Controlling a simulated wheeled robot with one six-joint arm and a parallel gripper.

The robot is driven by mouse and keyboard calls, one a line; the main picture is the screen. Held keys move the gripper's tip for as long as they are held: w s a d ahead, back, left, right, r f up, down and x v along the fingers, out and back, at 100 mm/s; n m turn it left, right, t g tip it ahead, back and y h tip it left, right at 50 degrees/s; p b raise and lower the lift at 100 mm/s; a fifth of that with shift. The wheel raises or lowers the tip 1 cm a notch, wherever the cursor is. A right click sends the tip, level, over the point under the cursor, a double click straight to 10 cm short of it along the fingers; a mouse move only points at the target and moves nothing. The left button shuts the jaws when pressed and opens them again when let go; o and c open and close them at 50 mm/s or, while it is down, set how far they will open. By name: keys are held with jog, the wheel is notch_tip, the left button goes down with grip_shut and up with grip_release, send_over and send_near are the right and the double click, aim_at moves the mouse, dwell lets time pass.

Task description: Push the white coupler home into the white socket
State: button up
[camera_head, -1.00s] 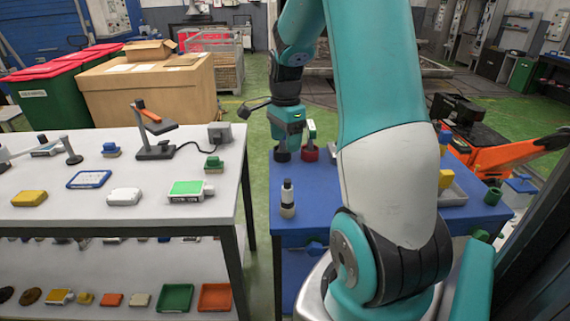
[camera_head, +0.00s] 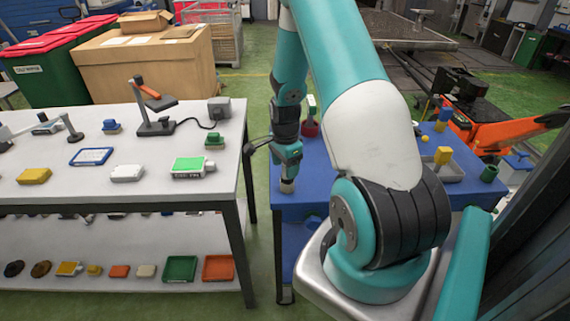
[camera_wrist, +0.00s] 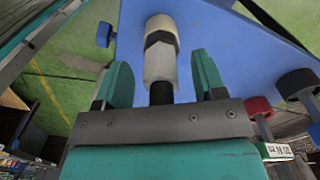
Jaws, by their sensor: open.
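A white coupler with a black upper end shows in the wrist view (camera_wrist: 160,66), in line with the white socket (camera_wrist: 160,23). A black collar lies between the two white parts; I cannot tell how deep the coupler sits. The socket stands on the blue table (camera_wrist: 215,30). My gripper (camera_wrist: 163,78) is open, with one teal finger on each side of the coupler and visible gaps to it. In the head view my gripper (camera_head: 288,160) is right above the white socket (camera_head: 287,186) and hides the coupler.
A red-based part (camera_head: 310,128) stands behind my gripper on the blue table; it also shows in the wrist view (camera_wrist: 258,106). A grey tray (camera_head: 450,174) and a green cup (camera_head: 489,173) are at the right. A white table (camera_head: 145,205) with several parts stands at the left.

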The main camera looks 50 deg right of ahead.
jog(key=c, duration=1.1)
jog(key=shift+r+p, duration=0.55)
jog(key=shift+r, duration=0.1)
jog(key=shift+r+p, duration=2.35)
jog(key=shift+r, duration=0.7)
jog(key=shift+r+p, duration=1.95)
jog(key=shift+r, duration=0.5)
